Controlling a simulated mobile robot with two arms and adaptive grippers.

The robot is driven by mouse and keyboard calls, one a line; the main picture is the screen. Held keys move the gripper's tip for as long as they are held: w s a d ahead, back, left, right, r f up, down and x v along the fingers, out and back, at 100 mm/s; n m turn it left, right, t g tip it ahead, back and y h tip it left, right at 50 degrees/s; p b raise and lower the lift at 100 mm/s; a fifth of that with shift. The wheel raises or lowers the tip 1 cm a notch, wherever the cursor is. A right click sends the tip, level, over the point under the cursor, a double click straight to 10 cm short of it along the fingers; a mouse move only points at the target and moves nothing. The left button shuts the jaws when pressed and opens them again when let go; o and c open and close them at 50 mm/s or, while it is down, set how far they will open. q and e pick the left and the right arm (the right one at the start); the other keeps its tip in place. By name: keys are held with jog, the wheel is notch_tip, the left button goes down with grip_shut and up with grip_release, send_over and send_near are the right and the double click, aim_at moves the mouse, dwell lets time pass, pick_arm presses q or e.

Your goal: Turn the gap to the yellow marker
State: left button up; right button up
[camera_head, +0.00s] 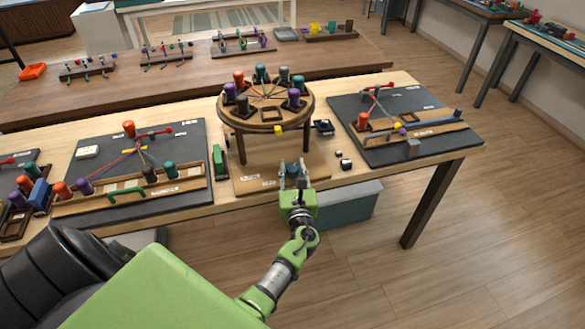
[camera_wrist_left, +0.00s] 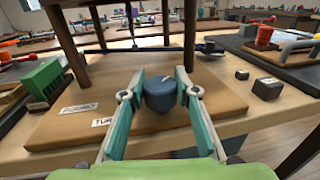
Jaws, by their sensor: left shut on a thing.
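A round wooden braiding disk (camera_head: 265,119) stands on legs over a wooden base (camera_head: 245,180). Several coloured bobbins, including an orange one (camera_head: 238,78), a teal one (camera_head: 261,74) and a purple one (camera_head: 294,97), stand around its rim, with cords running to the middle. The yellow marker (camera_head: 278,130) is on the disk's near edge. My left gripper (camera_head: 293,170) is low in front of the stand, shut on a dark blue knob (camera_wrist_left: 160,93) with a white line on top. In the left wrist view its fingers (camera_wrist_left: 159,88) flank the knob. I cannot tell exactly where the gap is.
Dark boards with bobbins and cords lie to the left (camera_head: 190,140) and right (camera_head: 345,112). A green block (camera_head: 220,163) is left of the base, small dark blocks (camera_head: 346,164) to its right. The disk's legs (camera_wrist_left: 189,35) rise close beyond my left gripper.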

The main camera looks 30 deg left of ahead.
pick_arm(q)
jog(key=shift+n+g+y, duration=0.3)
pick_arm(e)
jog(key=shift+f, duration=0.2)
pick_arm(q)
jog(key=o, duration=1.2)
jog(key=shift+c, duration=0.2)
jog(key=v, duration=1.2)
